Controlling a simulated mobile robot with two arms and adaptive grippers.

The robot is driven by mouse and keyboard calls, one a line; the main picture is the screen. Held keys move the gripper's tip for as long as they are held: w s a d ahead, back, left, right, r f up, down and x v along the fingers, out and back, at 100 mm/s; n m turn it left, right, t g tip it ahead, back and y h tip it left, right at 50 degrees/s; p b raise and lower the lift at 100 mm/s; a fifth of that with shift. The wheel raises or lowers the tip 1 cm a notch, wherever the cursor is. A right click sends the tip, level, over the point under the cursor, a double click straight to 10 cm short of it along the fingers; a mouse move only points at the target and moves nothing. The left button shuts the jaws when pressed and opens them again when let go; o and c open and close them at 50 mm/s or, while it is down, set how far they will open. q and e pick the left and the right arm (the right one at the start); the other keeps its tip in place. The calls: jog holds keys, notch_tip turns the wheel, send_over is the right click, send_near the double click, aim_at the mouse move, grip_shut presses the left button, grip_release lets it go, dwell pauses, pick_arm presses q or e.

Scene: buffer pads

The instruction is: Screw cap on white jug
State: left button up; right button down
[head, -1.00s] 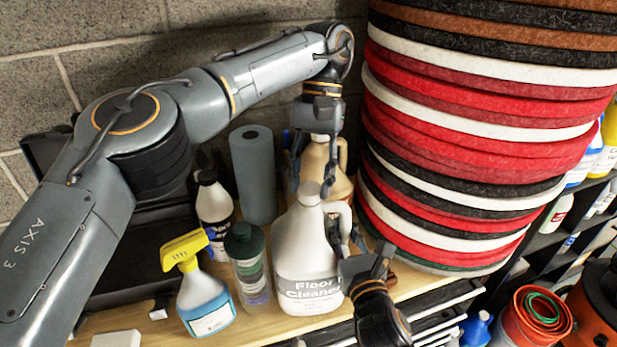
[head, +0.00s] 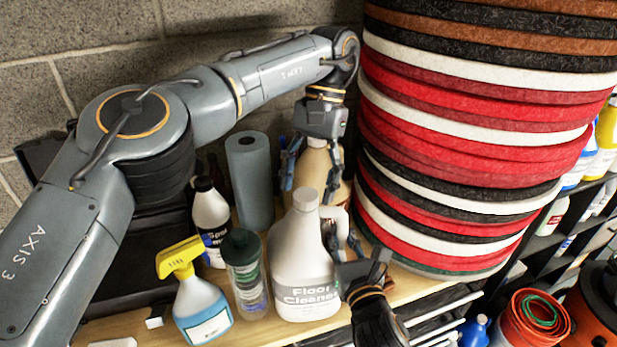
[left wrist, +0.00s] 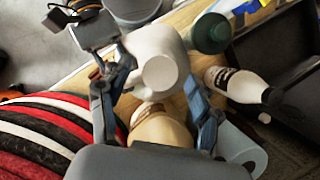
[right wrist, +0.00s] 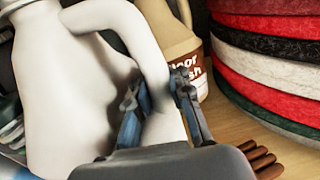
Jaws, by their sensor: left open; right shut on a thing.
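The white jug (head: 306,258), labelled Floor Cleaner, stands upright on the wooden shelf. A pale cap (head: 306,198) sits on its neck; I cannot tell how tight it is. The cap also shows in the left wrist view (left wrist: 160,73). My left gripper (head: 315,182) points down behind and above the cap, fingers spread and empty. In the left wrist view the cap appears between its fingertips, apart from them. My right gripper (head: 352,248) is shut on the jug's handle (right wrist: 155,60), at the jug's right side. The handle's lower part is partly hidden by its fingers.
A tan jug (right wrist: 172,38) stands close behind. A spray bottle (head: 202,305), a green-capped bottle (head: 247,280), a white bottle (head: 210,218) and a blue-grey roll (head: 250,180) crowd the left. Stacked round pads (head: 480,130) rise at right.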

pick_arm(q)
jog(key=shift+r, duration=2.1)
jog(key=shift+c, duration=0.5)
